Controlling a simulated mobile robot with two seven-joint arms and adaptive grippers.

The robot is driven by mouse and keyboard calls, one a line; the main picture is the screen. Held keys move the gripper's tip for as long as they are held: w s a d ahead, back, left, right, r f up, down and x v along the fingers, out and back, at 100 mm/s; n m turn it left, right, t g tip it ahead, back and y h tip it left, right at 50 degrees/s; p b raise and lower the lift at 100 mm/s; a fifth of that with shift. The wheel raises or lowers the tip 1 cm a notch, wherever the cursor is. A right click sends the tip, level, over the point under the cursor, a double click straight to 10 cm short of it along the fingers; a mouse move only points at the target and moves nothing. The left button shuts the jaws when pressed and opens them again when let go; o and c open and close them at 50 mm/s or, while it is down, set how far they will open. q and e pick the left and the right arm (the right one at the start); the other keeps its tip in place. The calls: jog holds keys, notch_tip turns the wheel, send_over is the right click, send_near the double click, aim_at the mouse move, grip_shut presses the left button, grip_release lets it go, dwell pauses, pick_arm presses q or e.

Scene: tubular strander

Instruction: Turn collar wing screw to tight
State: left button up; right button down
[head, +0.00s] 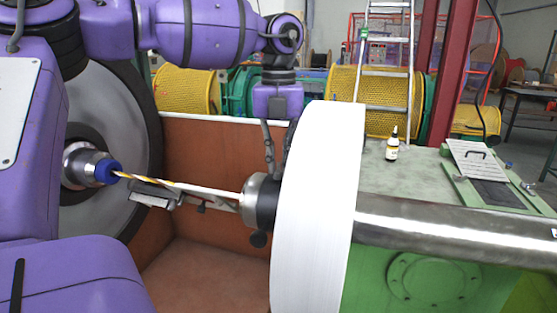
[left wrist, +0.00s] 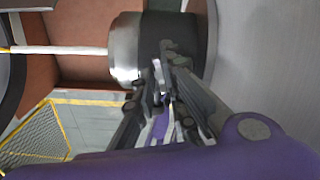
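The collar (head: 262,200) is a dark ring with a silver rim on the shaft, against the white disc's left face. It also shows in the left wrist view (left wrist: 125,45). A small dark knob (head: 258,240) sticks out under the collar; I cannot tell if it is the wing screw. My left gripper (head: 270,165) reaches down from above to the collar's upper side. In the left wrist view its fingertips (left wrist: 165,58) converge in front of the collar's dark part, with a thin bright piece between the fingers. Whether they grip the wing screw is unclear. My right gripper is not in view.
The large white disc (head: 318,215) stands right beside the left gripper. A striped rod (head: 150,181) runs left from the collar to a blue-ended hub (head: 106,172). A small bottle (head: 393,146) stands on the green top (head: 410,180) at right. Open space lies below the rod.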

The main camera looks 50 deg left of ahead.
aim_at(279, 166)
pick_arm(q)
jog(key=shift+m, duration=0.3)
grip_shut()
jog(key=shift+m+b, duration=0.3)
jog(key=shift+m, duration=0.6)
jog(key=shift+m+b, duration=0.3)
jog(key=shift+m, duration=1.5)
jog(key=shift+r, duration=0.1)
jog(key=o, duration=0.5)
grip_release()
jog(key=shift+o, duration=0.2)
notch_tip(279, 166, up, 12)
